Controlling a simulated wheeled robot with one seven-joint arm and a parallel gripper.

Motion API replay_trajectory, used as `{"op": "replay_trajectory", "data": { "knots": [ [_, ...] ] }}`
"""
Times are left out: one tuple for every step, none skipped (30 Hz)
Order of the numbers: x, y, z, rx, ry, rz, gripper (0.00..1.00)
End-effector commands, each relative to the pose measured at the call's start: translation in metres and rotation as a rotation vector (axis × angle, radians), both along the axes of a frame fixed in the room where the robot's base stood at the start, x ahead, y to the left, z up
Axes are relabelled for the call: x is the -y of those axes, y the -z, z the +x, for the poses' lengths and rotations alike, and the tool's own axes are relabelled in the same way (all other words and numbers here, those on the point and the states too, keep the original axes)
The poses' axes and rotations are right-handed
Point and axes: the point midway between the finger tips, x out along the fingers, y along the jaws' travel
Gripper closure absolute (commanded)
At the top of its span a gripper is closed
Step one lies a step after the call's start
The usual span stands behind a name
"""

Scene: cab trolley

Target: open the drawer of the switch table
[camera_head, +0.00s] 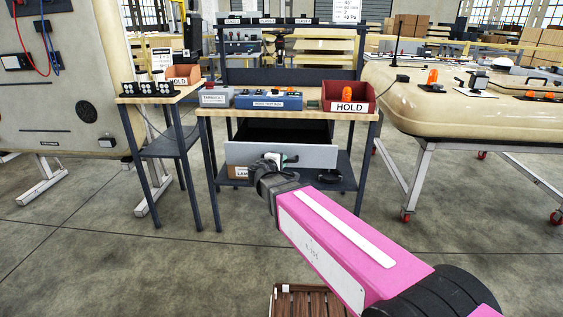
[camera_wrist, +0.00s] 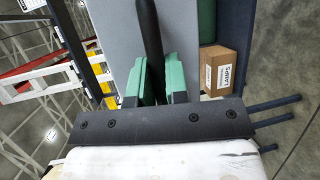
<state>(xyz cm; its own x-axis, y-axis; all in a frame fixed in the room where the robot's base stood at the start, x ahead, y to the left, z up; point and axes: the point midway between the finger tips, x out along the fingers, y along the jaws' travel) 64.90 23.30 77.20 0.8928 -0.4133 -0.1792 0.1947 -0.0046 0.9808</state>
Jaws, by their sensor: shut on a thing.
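The switch table (camera_head: 215,112) stands ahead, with a wooden top and dark legs. Its drawer (camera_head: 318,156) has a light grey front and is pulled out, with its dark inside showing behind the front. My gripper (camera_head: 278,161) is at the middle of the drawer front. In the wrist view my gripper (camera_wrist: 152,82) has its green fingers on both sides of the black handle (camera_wrist: 149,35), shut on it. The grey drawer front (camera_wrist: 118,35) also shows there. The far end of the handle is out of the picture.
A cardboard box labelled LAMPS (camera_wrist: 217,70) sits on the lower shelf. Red HOLD bin (camera_head: 348,98) and a blue switch box (camera_head: 268,99) stand on the tabletop. A side table (camera_head: 160,98) is at left, a beige panel on a wheeled frame (camera_head: 440,112) at right.

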Motion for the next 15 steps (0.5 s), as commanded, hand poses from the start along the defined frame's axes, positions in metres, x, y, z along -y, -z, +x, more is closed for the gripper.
{"op": "replay_trajectory", "data": {
  "knots": [
    [0.0003,0.0005,-0.0001,-0.001,0.002,0.001,1.0],
    [0.0003,0.0005,-0.0001,-0.001,0.002,0.001,1.0],
    [0.0004,0.0005,0.0,-0.001,0.002,0.0,0.72],
    [0.0003,0.0004,0.0,-0.001,0.002,0.0,0.62],
    [0.0003,0.0004,0.0,-0.001,0.001,0.0,0.61],
    [0.0002,0.0004,0.0001,-0.001,0.001,0.0,0.61],
    [0.0002,0.0003,0.0001,-0.001,0.001,0.0,0.61],
    [0.0002,0.0003,0.0001,-0.001,0.001,0.0,0.61],
    [0.0001,0.0003,0.0001,-0.001,0.001,0.0,0.61],
    [0.0001,0.0002,0.0001,-0.001,0.001,0.0,0.61],
    [0.0001,0.0002,0.0001,-0.001,0.001,0.0,0.61],
    [-0.0001,0.0002,-0.0002,-0.001,0.0,0.0,0.61],
    [-0.0003,0.0,-0.0009,-0.001,0.0,0.0,0.61],
    [-0.0008,-0.0002,-0.002,0.0,0.0,0.0,0.61],
    [-0.0018,-0.0006,-0.0042,0.0,-0.001,0.0,0.61]
  ]
}}
